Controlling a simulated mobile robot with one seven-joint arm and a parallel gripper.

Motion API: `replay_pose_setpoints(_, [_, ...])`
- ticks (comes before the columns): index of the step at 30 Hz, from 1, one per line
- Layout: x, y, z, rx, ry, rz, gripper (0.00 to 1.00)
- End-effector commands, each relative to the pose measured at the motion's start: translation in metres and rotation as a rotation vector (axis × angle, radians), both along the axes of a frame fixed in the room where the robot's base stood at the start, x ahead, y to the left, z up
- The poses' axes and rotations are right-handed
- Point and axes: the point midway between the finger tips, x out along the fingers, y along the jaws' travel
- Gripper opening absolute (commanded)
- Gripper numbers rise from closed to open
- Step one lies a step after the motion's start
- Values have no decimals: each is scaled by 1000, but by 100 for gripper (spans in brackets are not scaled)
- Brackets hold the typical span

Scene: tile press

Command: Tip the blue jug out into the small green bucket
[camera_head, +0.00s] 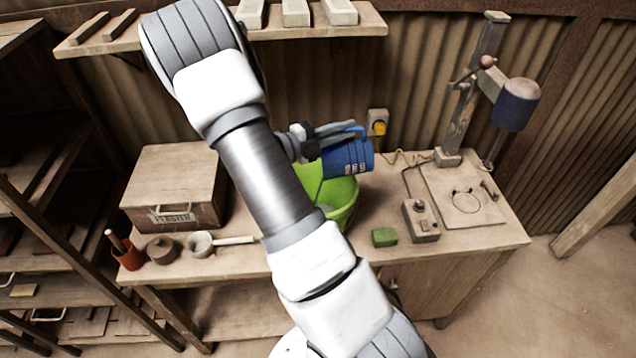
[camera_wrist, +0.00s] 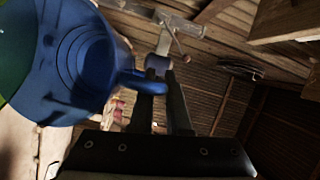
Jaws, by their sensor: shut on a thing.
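The blue jug (camera_head: 347,158) is tipped onto its side above the green bucket (camera_head: 345,200) in the head view. My gripper (camera_head: 309,146) is left of the jug, and my arm crosses in front of the bucket's left part. In the wrist view the jug (camera_wrist: 75,60) fills the upper left, with its handle (camera_wrist: 143,82) at the fingertips of my gripper (camera_wrist: 162,88), which is shut on it. The bucket (camera_wrist: 8,70) shows as a green patch at the left edge. I cannot tell whether anything is leaving the jug.
A wooden box (camera_head: 172,190), a red-brown cup (camera_head: 128,255) and a pale ladle (camera_head: 202,244) stand left on the bench. A green block (camera_head: 384,237), a control box (camera_head: 421,220) and a press (camera_head: 487,90) are right. A shelf (camera_head: 300,25) hangs above.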

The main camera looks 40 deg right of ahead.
Motion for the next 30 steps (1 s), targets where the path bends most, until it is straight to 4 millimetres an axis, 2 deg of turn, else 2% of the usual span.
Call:
replay_pose_setpoints(5, [9,13,4,-89,57,3,0])
replay_pose_setpoints(7, [6,11,4,-79,47,-2,0])
replay_pose_setpoints(20, [-35,-54,-32,321,-200,-9,0])
replay_pose_setpoints(30, [-38,-61,-27,377,-225,-5,0])
